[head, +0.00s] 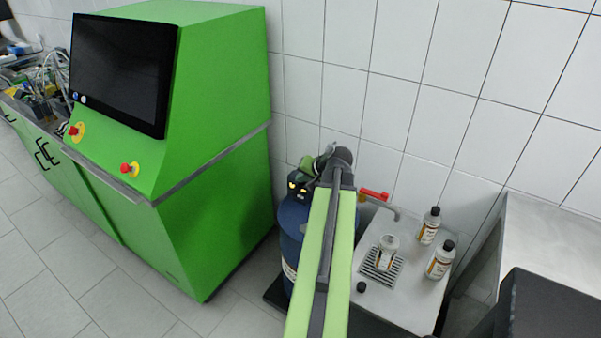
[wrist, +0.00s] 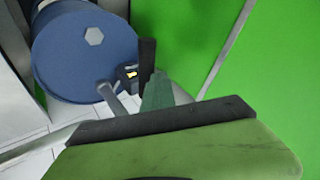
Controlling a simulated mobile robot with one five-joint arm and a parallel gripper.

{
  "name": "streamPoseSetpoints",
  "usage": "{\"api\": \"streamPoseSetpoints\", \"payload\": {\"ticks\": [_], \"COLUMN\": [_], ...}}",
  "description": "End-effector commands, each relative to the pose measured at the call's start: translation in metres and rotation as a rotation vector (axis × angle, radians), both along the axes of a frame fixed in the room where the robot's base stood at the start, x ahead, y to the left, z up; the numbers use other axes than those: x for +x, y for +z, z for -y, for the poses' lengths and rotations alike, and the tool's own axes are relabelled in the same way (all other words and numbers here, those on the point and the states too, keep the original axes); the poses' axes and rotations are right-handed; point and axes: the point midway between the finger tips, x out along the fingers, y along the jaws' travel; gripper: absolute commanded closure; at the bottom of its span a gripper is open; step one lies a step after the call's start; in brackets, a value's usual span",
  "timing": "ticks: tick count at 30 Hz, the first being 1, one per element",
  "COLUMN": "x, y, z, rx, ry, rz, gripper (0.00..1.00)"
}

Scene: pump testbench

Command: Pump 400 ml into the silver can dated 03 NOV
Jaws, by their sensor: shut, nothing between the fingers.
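My gripper (head: 305,178) is shut and empty, close to a black pump unit with a lit yellow display (head: 297,189) by the blue drum (head: 291,232). The display also shows in the wrist view (wrist: 131,72), next to the drum (wrist: 75,55). A silver can with no black cap visible (head: 387,253) stands on the drip grate (head: 381,267). Two black-capped cans stand to its right, a farther one (head: 428,226) and a nearer one (head: 440,260). The dates on the labels are too small to read. A red-handled tap (head: 374,194) with a grey spout is above the bench.
A loose black cap (head: 361,287) lies on the white bench (head: 405,305). A green cabinet with a black screen (head: 120,72) and red buttons stands left of the drum. A steel table (head: 550,235) is at the right. Tiled wall is behind. Floor is clear at lower left.

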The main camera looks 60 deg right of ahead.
Motion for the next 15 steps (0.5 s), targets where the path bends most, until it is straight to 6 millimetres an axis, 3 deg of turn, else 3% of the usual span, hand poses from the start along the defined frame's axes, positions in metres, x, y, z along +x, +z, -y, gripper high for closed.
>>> {"api": "streamPoseSetpoints", "payload": {"ticks": [15], "x": [-0.0001], "y": [-0.0072], "z": [-0.0010], "rx": [0.001], "ry": [0.001], "rz": [0.000], "gripper": [1.00]}}
